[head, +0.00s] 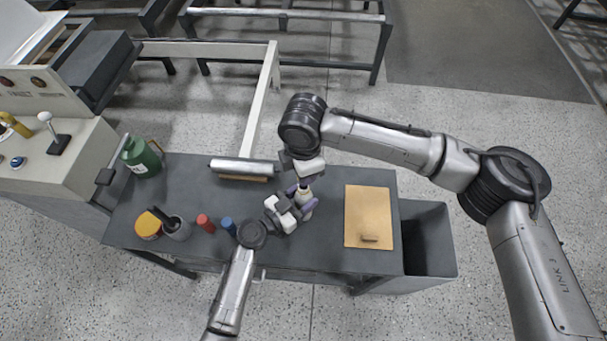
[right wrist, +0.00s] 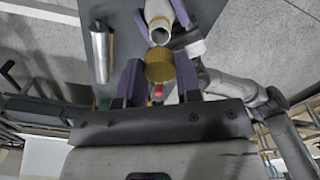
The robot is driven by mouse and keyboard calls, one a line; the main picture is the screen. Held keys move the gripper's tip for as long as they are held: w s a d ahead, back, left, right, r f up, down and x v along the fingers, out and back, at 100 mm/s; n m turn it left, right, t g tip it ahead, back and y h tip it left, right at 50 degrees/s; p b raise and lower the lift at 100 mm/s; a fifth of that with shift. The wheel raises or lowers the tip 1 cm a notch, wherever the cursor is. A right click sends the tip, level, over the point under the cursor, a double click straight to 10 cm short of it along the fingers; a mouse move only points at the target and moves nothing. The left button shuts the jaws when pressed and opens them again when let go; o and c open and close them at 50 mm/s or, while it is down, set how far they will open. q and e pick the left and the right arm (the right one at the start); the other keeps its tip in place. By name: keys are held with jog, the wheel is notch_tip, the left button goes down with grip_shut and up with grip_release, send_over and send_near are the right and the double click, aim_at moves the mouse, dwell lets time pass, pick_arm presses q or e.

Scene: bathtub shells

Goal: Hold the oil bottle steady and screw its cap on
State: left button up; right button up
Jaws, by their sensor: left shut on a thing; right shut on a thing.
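The oil bottle is pale, with an open neck; its mouth shows in the right wrist view (right wrist: 160,28). In the head view the bottle (head: 304,194) is mostly covered by the grippers near the table's middle. My left gripper (head: 301,198) is shut on the bottle, with purple fingers on both sides of it. My right gripper (right wrist: 158,80) is shut on the gold ribbed cap (right wrist: 159,66), between its purple fingers. The cap is close to the bottle's mouth but not over it, as the mouth shows uncovered. In the head view the cap is hidden under my right gripper.
The dark table (head: 320,235) holds a tan board (head: 368,217) at right, a metal roller (head: 243,166) behind, and red (head: 204,222) and blue (head: 228,226) cylinders at left. A cup of tools (head: 177,228), yellow tin (head: 148,226) and green can (head: 140,157) stand farther left.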

aim_at(303, 202)
jog(key=shift+f, duration=1.4)
jog(key=shift+f, duration=0.1)
jog(key=shift+f, duration=0.75)
jog(key=shift+f, duration=0.55)
